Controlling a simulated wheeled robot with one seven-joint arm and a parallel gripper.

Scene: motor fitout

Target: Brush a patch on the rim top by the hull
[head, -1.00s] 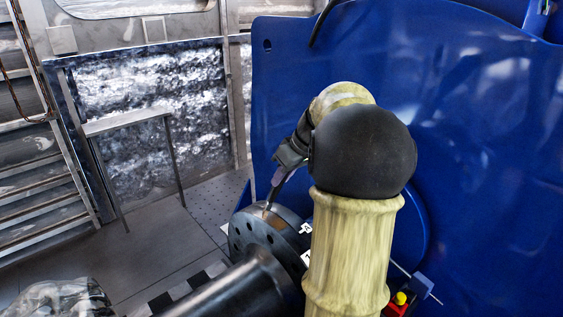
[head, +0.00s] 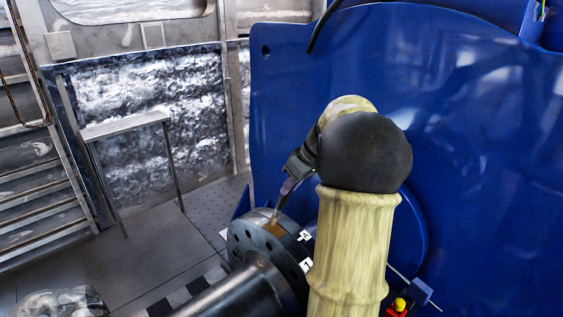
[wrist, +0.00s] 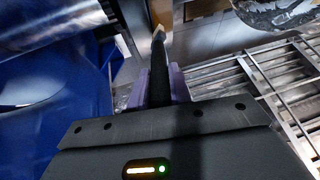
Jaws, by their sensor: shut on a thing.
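The dark round flange (head: 258,250) with bolt holes sits on a thick shaft (head: 235,292) in the lower middle of the head view. A brownish patch (head: 268,224) shows on its rim top, on the side toward the blue hull (head: 450,130). My gripper (head: 290,186) is above the rim, partly hidden by my own arm. It is shut on a slim dark brush (head: 282,204), whose tip is at or just over the rim top; I cannot tell if it touches. In the wrist view the brush (wrist: 158,75) stands between purple fingers (wrist: 160,88) with its pale tip pointing away.
White numbered tags (head: 305,236) mark the rim. A red and yellow switch box (head: 398,306) sits at lower right by the hull. A metal bench (head: 125,125) stands at back left. The floor (head: 140,255) left of the flange is mostly clear.

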